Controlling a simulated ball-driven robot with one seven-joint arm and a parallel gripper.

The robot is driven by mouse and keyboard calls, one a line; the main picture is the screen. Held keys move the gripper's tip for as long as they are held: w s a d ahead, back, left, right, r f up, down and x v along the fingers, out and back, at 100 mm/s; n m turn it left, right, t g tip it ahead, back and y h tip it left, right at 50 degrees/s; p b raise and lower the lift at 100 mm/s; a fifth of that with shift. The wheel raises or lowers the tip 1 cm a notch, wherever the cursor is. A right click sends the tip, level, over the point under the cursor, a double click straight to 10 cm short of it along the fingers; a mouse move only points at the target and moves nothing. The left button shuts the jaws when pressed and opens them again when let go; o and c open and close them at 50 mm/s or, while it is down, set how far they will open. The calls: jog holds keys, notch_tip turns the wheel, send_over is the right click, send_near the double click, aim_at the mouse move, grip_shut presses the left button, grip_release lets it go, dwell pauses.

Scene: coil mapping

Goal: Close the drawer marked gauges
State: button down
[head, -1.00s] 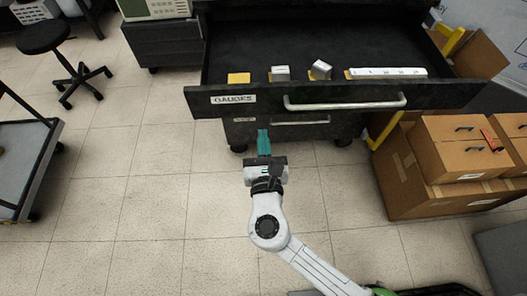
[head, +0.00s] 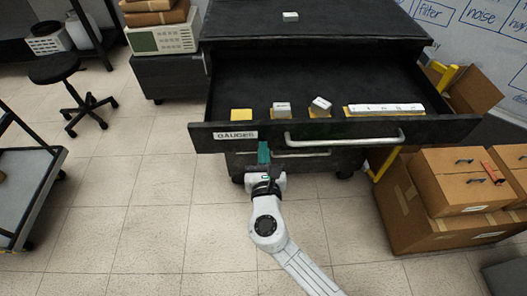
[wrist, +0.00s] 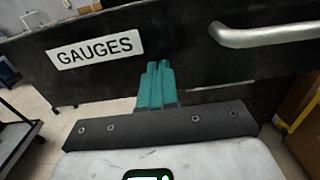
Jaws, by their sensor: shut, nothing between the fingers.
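The black drawer labelled GAUGES (head: 350,134) is pulled open from its cabinet, with a metal bar handle (head: 345,139) on its front. Its white label (wrist: 95,49) shows at the upper left in the wrist view. Several small items stand inside the drawer, including a white block (head: 283,108) and a long white strip (head: 385,108). My gripper (head: 264,150) has teal fingers, shut and empty. The fingers (wrist: 157,72) point at the drawer front, between the label and the left end of the handle. Whether they touch the front I cannot tell.
Cardboard boxes (head: 430,210) stand on the floor to the right, close to the drawer. A cart (head: 28,200) is at the left edge and a black stool (head: 75,90) at the back left. The tiled floor between them is clear.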

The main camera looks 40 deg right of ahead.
aim_at(261, 105)
jog(key=b+x, duration=0.6)
jog(key=x, duration=1)
jog(key=b+x, duration=0.7)
jog(key=x, duration=1)
jog(key=shift+d+f, duration=0.2)
jog(key=shift+f, duration=0.05)
jog(key=shift+w+d+r, duration=0.1)
jog(key=shift+w+d, duration=0.25)
jog(key=shift+w, duration=0.15)
jog(key=shift+w+r+b, duration=0.15)
jog(key=shift+r+b, duration=0.15)
jog(key=shift+r, duration=0.05)
jog(key=shift+r, duration=0.1)
jog(key=shift+a, duration=0.1)
jog(key=p+v, duration=0.1)
jog(key=v, duration=0.3)
jog(key=p+v, duration=0.2)
jog(key=v, duration=0.3)
jog(key=p+v, duration=0.1)
jog(key=v, duration=0.4)
jog(key=shift+f+p, duration=0.4)
jog(key=shift+s, duration=0.2)
